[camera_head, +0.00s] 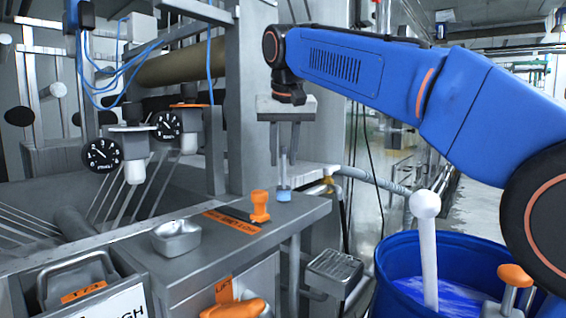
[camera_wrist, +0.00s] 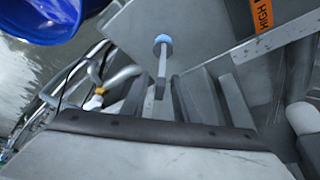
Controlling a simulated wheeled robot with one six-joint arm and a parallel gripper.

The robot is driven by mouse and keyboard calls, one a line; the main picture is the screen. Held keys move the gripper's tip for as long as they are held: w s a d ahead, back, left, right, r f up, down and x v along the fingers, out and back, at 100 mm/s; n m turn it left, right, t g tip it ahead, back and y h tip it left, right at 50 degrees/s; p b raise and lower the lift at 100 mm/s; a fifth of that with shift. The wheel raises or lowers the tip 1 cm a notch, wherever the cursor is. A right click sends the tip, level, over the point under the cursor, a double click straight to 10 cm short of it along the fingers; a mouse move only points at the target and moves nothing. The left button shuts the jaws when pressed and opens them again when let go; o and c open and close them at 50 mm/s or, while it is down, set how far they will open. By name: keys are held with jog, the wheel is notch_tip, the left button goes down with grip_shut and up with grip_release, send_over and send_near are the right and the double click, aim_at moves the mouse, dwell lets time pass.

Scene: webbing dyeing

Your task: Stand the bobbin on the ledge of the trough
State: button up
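The bobbin looks to be the slim grey piece with a light blue lower end (camera_head: 284,195). It is upright at the right part of the trough's grey ledge (camera_head: 310,208). Its blue end also shows in the wrist view (camera_wrist: 162,40), with the stem pointing toward the camera. I cannot tell whether its base touches the ledge. My gripper (camera_head: 285,150) points straight down right above it. The two fingers are apart, with gaps on both sides of the stem's top. The fingers also show in the wrist view (camera_wrist: 160,98).
An orange knob (camera_head: 259,205) stands on the ledge just left of the bobbin, beside an orange label (camera_head: 231,222). A small metal dish (camera_head: 176,238) sits farther left. A blue drum (camera_head: 395,262) with a white-knobbed rod (camera_head: 427,240) stands at right. Gauges (camera_head: 102,156) hang at left.

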jog(key=v, duration=0.9)
jog(key=shift+s+r, duration=0.15)
jog(key=shift+r, duration=0.25)
